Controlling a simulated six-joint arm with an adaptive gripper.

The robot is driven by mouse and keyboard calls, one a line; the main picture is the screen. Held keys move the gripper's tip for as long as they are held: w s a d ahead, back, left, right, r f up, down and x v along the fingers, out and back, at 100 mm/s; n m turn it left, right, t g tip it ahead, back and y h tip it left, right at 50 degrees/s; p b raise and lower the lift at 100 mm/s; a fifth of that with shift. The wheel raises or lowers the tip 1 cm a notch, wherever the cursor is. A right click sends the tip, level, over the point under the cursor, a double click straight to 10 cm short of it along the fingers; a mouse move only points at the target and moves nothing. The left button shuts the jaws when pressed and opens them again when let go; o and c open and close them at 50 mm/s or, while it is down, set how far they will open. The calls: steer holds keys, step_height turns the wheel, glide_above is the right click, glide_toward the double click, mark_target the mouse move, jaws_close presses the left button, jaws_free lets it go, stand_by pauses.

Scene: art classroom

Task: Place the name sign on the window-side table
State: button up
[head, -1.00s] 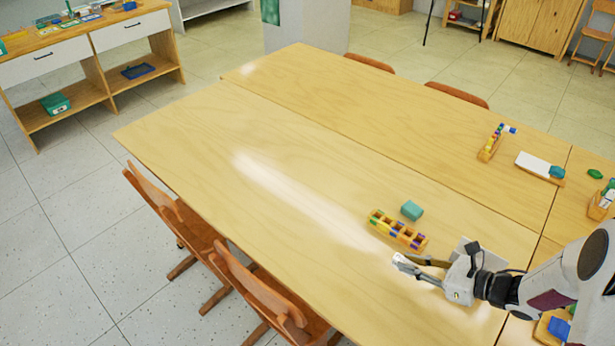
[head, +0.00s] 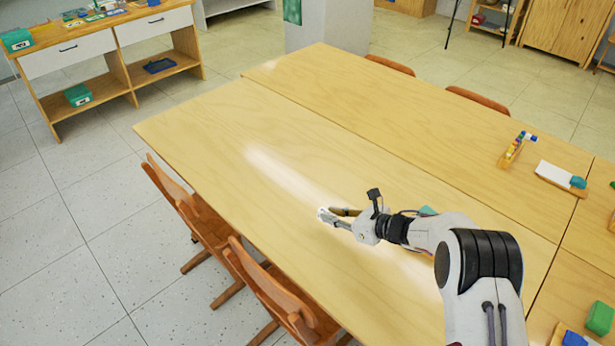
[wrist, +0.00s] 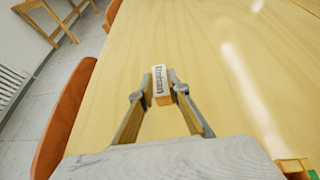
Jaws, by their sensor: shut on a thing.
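My gripper (wrist: 163,95) is shut on the name sign (wrist: 161,80), a small block with a white face, dark lettering and a wooden-coloured edge. In the wrist view the sign sits between the two fingertips, tilted, over the table. In the head view my gripper (head: 328,215) is over the near part of the long light-wood table (head: 220,130). The sign shows there only as a small pale shape at the fingertips. I cannot tell whether it touches the tabletop. I cannot tell which table is the window-side one.
Wooden chairs (head: 270,285) stand along the table's near-left edge. A teal block (head: 428,211) shows partly behind my arm. A wooden holder with coloured pieces (head: 512,153) and a white pad (head: 553,174) lie at the right. The table's left half is clear.

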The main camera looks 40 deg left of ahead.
steer(key=shift+m+t, duration=0.7)
steer(key=a+r, duration=0.1)
steer(key=a, duration=0.2)
steer(key=a+r, duration=0.1)
steer(key=a, duration=0.5)
steer(key=shift+r, duration=0.4)
steer(key=w+a+r+m+t+h, duration=0.1)
steer(key=w+r+m+t, duration=0.2)
steer(key=w, duration=0.4)
steer(key=shift+w+a+r+m+t, duration=0.4)
steer(key=shift+r+t, duration=0.2)
steer(key=shift+r, duration=0.45)
steer(key=shift+f, duration=0.1)
steer(key=shift+f, duration=3.05)
steer(key=shift+f, duration=1.85)
